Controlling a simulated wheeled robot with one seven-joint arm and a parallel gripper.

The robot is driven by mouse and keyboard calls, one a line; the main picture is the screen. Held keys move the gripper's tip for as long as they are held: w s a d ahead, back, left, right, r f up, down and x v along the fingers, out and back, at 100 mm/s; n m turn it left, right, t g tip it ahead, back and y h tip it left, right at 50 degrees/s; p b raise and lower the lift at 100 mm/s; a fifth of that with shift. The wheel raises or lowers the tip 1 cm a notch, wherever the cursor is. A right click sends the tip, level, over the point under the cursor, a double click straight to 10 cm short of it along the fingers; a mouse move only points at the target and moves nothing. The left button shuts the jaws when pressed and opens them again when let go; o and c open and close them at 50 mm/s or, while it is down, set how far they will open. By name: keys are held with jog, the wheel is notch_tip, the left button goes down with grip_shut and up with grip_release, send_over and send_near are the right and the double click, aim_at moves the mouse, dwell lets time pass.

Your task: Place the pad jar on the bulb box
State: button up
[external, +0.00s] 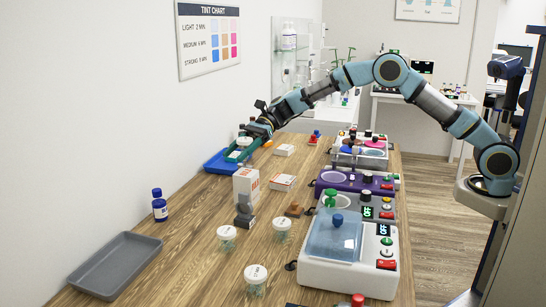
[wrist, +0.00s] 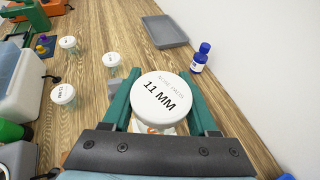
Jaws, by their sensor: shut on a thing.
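My gripper (wrist: 160,105) has green fingers on both sides of a white-lidded jar marked 11 MM, the pad jar (wrist: 165,92), and is shut on it. In the external view my gripper (external: 246,146) is over the far left of the table, above the blue tray, with the jar (external: 243,141) small between its fingers. An upright white box with orange print (external: 246,186) stands nearer the camera, apart from the gripper. I cannot read which is the bulb box.
A blue tray (external: 213,164) lies under the gripper. Several white-lidded jars (external: 282,225), a grey block (external: 244,218), a blue bottle (external: 159,208) and a grey tray (external: 112,265) stand nearer. Machines (external: 345,245) line the right side. Bare wood lies front left of the jars.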

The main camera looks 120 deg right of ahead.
aim_at(239, 176)
jog(key=shift+f+p, duration=0.5)
jog(key=shift+f, duration=1.9)
jog(key=shift+f, duration=0.1)
jog(key=o, duration=1.4)
jog(key=shift+c, duration=0.2)
jog(key=shift+r, duration=0.2)
jog(key=b+v, duration=0.3)
jog(key=v, duration=0.9)
